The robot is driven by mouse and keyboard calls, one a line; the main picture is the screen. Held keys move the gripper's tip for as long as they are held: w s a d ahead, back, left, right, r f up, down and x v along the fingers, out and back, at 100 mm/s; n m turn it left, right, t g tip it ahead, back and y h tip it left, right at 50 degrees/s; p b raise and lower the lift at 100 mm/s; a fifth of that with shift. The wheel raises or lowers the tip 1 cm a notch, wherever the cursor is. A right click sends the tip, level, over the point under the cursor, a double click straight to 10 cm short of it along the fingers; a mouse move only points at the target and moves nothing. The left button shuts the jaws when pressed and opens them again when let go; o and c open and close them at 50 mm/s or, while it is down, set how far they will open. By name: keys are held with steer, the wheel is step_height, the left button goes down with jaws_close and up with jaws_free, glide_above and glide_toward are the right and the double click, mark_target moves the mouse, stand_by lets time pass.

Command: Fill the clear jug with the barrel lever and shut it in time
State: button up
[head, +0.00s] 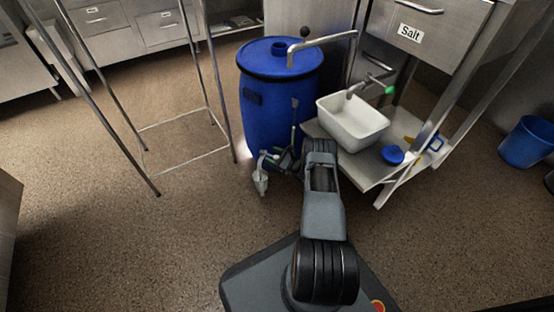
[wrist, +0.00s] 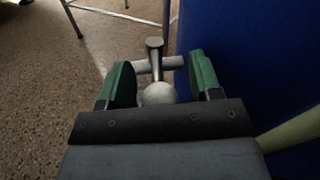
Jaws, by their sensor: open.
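The blue barrel (head: 262,115) stands upright at the centre of the head view; its side also fills the right of the wrist view (wrist: 250,60). My gripper (head: 272,159) is low at the barrel's front. In the wrist view my gripper (wrist: 159,64) is open, with green fingers either side of a metal T-shaped fitting (wrist: 155,62), which looks like the barrel lever. I cannot tell whether they touch. A rounded pale piece (wrist: 158,93) sits below it between the fingers. A small pale vessel (head: 261,184), perhaps the clear jug, shows below my gripper; its fill is too small to tell.
A white basin (head: 340,133) under a green-knobbed tap (head: 388,90) stands on a low shelf right of my arm. A blue lid (head: 393,155) lies beside it. A metal frame (head: 180,133) stands left of the barrel. A blue bucket (head: 526,142) is far right. Front floor is clear.

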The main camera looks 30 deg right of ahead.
steer(key=r, duration=0.1)
steer(key=r+p, duration=0.2)
steer(key=shift+s+r, duration=0.3)
steer(key=shift+r, duration=0.1)
steer(key=s+a+r+p, duration=0.4)
steer(key=s+r+p, duration=0.3)
steer(key=s, duration=0.5)
steer(key=shift+s+r, duration=0.4)
steer(key=shift+r, duration=0.3)
